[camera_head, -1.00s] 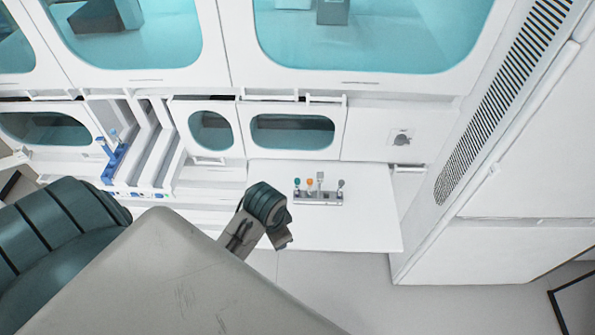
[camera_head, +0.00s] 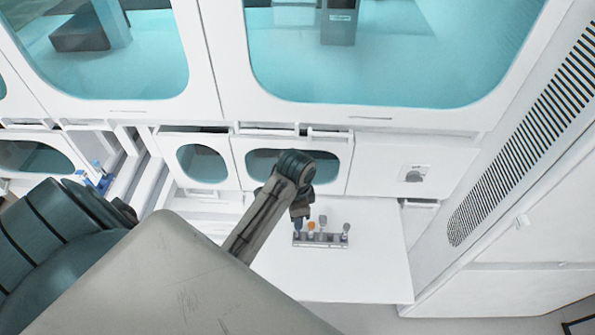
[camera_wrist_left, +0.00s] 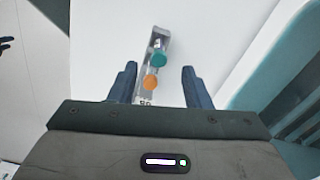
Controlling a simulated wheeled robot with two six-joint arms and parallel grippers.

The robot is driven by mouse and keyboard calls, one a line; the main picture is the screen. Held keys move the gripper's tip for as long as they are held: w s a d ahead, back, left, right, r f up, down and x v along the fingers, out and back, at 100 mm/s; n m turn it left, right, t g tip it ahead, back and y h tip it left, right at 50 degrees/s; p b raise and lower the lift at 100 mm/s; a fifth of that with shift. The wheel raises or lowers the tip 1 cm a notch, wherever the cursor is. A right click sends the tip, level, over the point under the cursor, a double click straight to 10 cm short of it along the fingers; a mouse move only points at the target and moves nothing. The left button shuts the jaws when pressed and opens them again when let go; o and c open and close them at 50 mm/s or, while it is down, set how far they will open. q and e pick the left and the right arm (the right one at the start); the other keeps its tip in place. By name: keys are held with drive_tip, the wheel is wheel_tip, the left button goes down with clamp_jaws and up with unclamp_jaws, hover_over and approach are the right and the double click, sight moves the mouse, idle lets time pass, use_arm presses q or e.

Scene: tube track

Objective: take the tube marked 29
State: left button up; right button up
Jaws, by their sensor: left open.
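A small grey rack (camera_head: 320,241) on the white shelf holds a few capped tubes. An orange-capped tube (camera_head: 311,226), a grey-capped tube (camera_head: 322,222) and another grey-capped tube (camera_head: 346,228) show in the head view. A teal-capped tube (camera_wrist_left: 159,60) shows in the left wrist view in front of the orange cap (camera_wrist_left: 151,82); my gripper hides it in the head view. I cannot read the number 29 on any tube. My left gripper (camera_wrist_left: 159,68) is open and empty over the rack's left end, with both caps between its fingers in that view. My right gripper is not in view.
A blue rack (camera_head: 104,182) with tubes stands at the far left. White cabinets with teal windows (camera_head: 300,166) rise behind the shelf (camera_head: 375,270). A vented tall cabinet (camera_head: 520,150) stands at the right. The shelf in front of and right of the rack is clear.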

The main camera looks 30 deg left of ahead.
sight(297, 233)
use_arm(q)
drive_tip(key=shift+s+d+f+p, duration=0.25)
drive_tip(key=shift+s+f+p, duration=0.15)
drive_tip(key=shift+f, duration=0.2)
drive_tip(key=f, duration=0.1)
drive_tip(key=f+p, duration=0.1)
drive_tip(key=w+f, duration=0.1)
drive_tip(key=shift+w+a+f, duration=0.1)
drive_tip(key=shift+a+f, duration=0.1)
drive_tip(key=shift+a, duration=0.05)
drive_tip(key=f, duration=0.1)
drive_tip(key=f+p, duration=0.1)
drive_tip(key=f, duration=0.1)
drive_tip(key=shift+s+d+p, duration=0.2)
drive_tip(key=shift+d+p, duration=0.05)
drive_tip(key=shift+p, duration=0.15)
drive_tip(key=shift+f, duration=0.3)
drive_tip(key=shift+w+f, duration=0.15)
drive_tip(key=shift+f, duration=0.05)
drive_tip(key=shift+a, duration=0.1)
drive_tip(key=c, duration=0.4)
drive_tip(key=shift+r, duration=0.1)
drive_tip(key=c, duration=0.4)
